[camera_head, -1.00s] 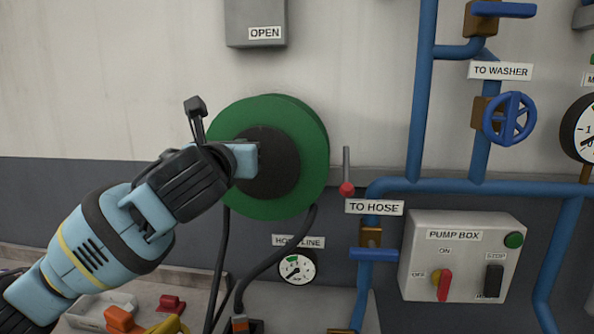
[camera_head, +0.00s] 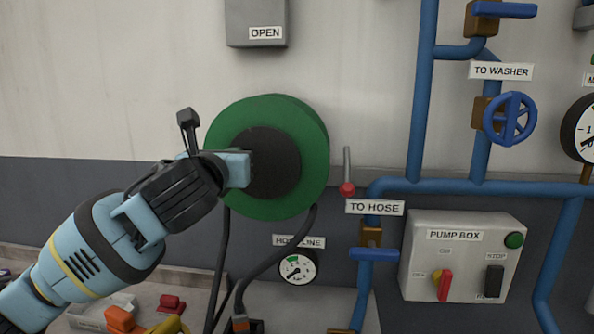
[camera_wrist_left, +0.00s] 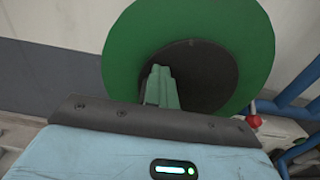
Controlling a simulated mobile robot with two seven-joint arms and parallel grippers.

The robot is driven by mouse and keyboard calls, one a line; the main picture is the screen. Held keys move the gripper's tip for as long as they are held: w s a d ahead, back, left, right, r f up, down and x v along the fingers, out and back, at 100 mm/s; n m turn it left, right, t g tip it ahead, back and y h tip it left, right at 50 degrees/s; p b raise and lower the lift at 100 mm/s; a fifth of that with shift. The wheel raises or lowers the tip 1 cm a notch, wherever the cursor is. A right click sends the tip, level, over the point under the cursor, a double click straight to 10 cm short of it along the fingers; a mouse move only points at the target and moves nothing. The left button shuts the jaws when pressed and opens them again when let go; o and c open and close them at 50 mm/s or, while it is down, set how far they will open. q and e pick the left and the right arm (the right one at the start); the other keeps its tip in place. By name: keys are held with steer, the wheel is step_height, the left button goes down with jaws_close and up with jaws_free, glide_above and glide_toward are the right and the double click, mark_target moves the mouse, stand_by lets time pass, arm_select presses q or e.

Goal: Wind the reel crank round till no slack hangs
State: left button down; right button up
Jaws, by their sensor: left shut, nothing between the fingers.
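The green reel (camera_head: 313,150) with a dark hub (camera_head: 280,165) is on the wall, left of centre in the head view. Its face also fills the top of the left wrist view (camera_wrist_left: 245,45). My left gripper (camera_head: 243,168) is shut and empty in front of the hub's left part; its fingers (camera_wrist_left: 160,85) also overlap the hub in the wrist view. Contact cannot be told. A grey rod with a red ball (camera_head: 347,189) stands just right of the reel; whether it is the crank is unclear. No other crank handle shows clearly. Dark hose (camera_head: 283,256) hangs in two strands below the reel.
Blue pipes (camera_head: 420,110), a blue handwheel (camera_head: 510,118) and a pump box (camera_head: 460,270) are to the right. A gauge (camera_head: 297,267) is below the reel. A tray (camera_head: 90,316) with coloured parts is at lower left. The wall left of the reel is clear.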

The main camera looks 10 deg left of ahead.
arm_select(q)
steer(key=shift+f, duration=0.1)
steer(key=shift+a+f, duration=0.3)
steer(key=shift+f, duration=0.3)
steer(key=shift+a+f, duration=0.1)
steer(key=shift+f, duration=0.7)
steer(key=shift+f, duration=0.65)
steer(key=shift+d+f, duration=0.4)
steer(key=shift+f, duration=0.25)
